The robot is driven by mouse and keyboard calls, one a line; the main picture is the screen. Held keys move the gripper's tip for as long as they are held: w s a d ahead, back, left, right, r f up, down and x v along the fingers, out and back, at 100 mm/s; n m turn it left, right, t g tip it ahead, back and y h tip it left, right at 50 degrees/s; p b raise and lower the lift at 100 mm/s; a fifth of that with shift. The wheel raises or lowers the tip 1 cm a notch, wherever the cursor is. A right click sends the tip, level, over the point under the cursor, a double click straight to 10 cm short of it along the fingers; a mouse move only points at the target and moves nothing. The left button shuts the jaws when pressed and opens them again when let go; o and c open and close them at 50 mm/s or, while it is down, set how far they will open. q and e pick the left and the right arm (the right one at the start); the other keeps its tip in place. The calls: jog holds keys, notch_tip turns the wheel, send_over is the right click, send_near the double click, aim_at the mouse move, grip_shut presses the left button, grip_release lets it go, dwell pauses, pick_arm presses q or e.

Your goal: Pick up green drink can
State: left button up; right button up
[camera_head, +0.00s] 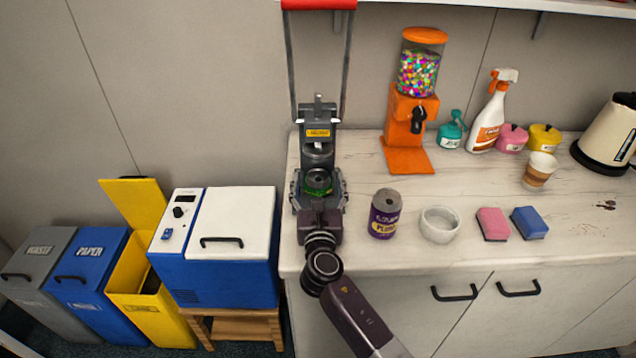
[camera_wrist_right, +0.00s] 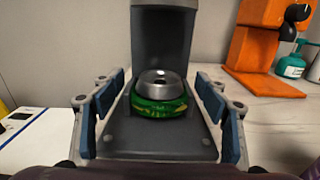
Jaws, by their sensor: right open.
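The green drink can (camera_head: 318,182) stands upright on the base of a grey can press at the left end of the counter. In the right wrist view the green can (camera_wrist_right: 159,106) sits on the dark plate, with a silver piece over its top. My right gripper (camera_head: 318,200) reaches in from the front with its fingers on either side of the press base. In the right wrist view the gripper (camera_wrist_right: 160,108) is open, its blue pads apart from the can on both sides. My left gripper is not in view.
The can press (camera_head: 319,131) has a tall red-handled lever above the can. A purple can (camera_head: 385,216), a white bowl (camera_head: 440,225) and two sponges (camera_head: 493,224) stand to the right. An orange candy dispenser (camera_head: 406,125) is behind. A blue-and-white cooler (camera_head: 230,270) stands left of the counter.

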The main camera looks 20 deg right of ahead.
jog(key=shift+c, duration=1.5)
jog(key=c, duration=0.7)
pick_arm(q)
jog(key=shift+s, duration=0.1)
pick_arm(e)
jog(key=shift+o, duration=0.2)
